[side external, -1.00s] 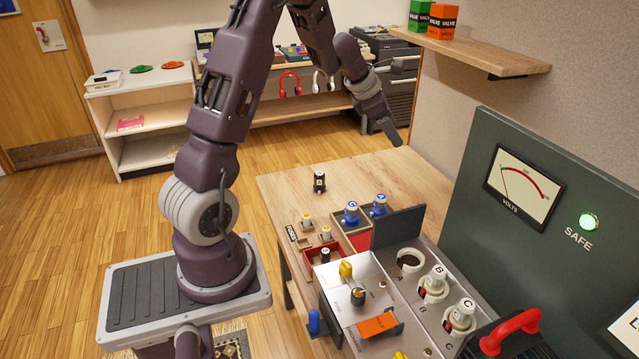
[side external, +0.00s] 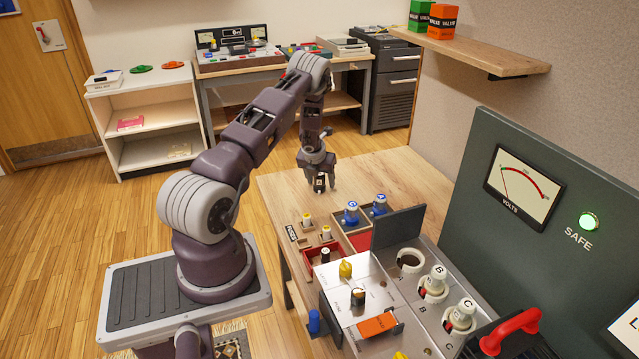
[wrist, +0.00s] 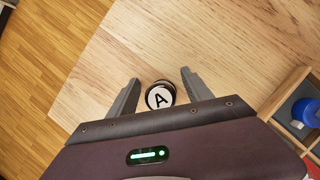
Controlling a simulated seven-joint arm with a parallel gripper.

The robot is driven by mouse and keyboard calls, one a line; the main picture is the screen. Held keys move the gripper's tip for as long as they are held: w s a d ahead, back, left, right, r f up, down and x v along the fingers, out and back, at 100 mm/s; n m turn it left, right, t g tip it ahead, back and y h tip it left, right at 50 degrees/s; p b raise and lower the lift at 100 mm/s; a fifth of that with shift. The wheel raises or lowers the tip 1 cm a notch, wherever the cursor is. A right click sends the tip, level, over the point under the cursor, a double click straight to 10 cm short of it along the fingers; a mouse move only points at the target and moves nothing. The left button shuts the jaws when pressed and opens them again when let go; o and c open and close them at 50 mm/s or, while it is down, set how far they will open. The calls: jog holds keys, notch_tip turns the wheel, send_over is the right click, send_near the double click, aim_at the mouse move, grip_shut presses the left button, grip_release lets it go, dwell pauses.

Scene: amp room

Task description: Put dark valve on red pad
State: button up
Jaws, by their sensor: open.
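The dark valve (side external: 320,184), with a white top lettered A, stands on the wooden table. In the wrist view the dark valve (wrist: 160,97) sits between the two fingers of my gripper (wrist: 159,78). My gripper (side external: 319,178) points down over it in the side view, open, with a finger on each side and a gap visible in the wrist view. A red-floored compartment (side external: 362,242) lies in the wooden tray beside the blue-marked valves. I cannot tell which red surface is the pad.
A dark upright panel (side external: 398,228) rises beside the metal console with white valves B and C (side external: 434,282). The far table area is clear.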

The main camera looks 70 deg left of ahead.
grip_shut()
jog(key=shift+r, duration=0.15)
